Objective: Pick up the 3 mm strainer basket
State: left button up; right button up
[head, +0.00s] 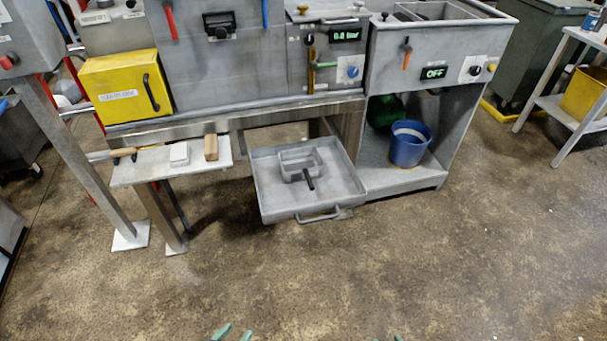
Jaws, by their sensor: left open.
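A small grey rectangular basket (300,157) with a dark handle pointing toward me sits in the pulled-out grey tray (275,205). It looks like the strainer basket, but no 3 mm marking is readable. My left gripper (234,334) shows only as two green fingertips at the bottom edge, spread apart and empty, well short of the tray. Of my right gripper (398,338), only small green tips show at the bottom edge; its jaws are mostly out of frame.
A small shelf (140,172) left of the tray holds a white block (180,154), a wooden block (211,147) and a handled tool (112,155). A blue bucket (408,145) stands in the bay on the right. The floor before the tray is clear.

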aim_at(306, 163)
jog(key=i+j, duration=0.1)
jog(key=j, duration=0.35)
jog(key=i+j, duration=0.1)
jog(key=j, duration=0.4)
jog(key=i+j, duration=0.1)
jog(key=j, duration=0.35)
jog(key=i+j+z, duration=0.1)
jog(key=j, duration=0.4)
jog(key=i+j, duration=0.1)
jog(key=j, duration=0.35)
jog(key=i+j, duration=0.1)
jog(key=i, duration=0.4)
